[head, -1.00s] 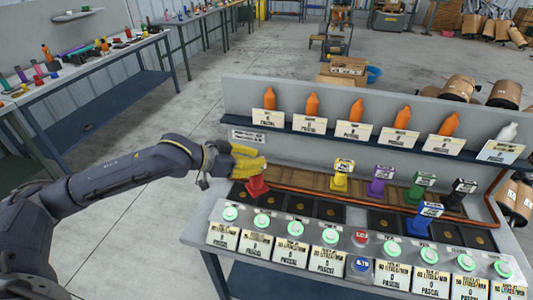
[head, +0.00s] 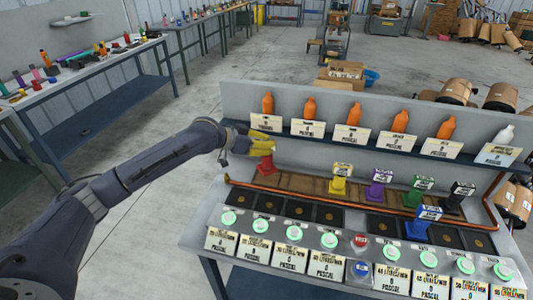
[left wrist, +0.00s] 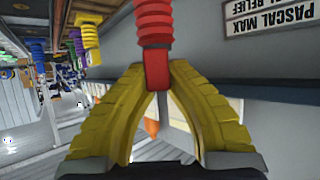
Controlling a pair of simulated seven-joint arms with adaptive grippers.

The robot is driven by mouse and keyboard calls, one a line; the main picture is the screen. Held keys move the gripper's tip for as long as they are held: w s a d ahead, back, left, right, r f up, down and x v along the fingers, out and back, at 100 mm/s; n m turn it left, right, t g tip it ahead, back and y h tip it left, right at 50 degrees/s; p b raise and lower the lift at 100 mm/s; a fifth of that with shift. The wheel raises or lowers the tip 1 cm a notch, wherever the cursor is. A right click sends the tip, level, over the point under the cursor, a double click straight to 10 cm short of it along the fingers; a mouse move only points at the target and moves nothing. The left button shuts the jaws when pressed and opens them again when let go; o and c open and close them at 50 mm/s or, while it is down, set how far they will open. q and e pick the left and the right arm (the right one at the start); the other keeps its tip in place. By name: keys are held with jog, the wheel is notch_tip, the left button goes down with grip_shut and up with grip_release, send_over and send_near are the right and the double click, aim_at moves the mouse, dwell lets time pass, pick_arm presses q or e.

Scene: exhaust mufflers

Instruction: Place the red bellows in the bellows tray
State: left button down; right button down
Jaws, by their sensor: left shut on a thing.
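The red bellows (head: 266,166) is at the left end of the brown wooden bellows tray (head: 305,185). My left gripper (head: 266,147), with yellow fingers, is shut on it from above. In the left wrist view the fingertips (left wrist: 157,75) pinch the block end of the red bellows (left wrist: 154,28). I cannot tell whether the bellows touches the tray. Yellow (head: 339,180), purple (head: 376,187), green (head: 415,192) and black (head: 455,198) bellows stand along the tray with labels on top. My right gripper is not in view.
A blue bellows (head: 419,227) stands on the row of dark square pads (head: 299,209) in front of the tray. A copper pipe (head: 226,185) edges the tray. Orange bottles (head: 309,107) line a shelf behind. Green-lit buttons (head: 261,223) and label cards line the front.

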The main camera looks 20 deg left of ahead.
pick_arm(q)
jog(key=shift+f, duration=1.7)
jog(key=shift+w+f, duration=0.15)
jog(key=shift+f, duration=0.2)
jog(key=c, duration=1.4)
grip_release()
jog(key=shift+o, duration=0.2)
jog(key=v, duration=1.2)
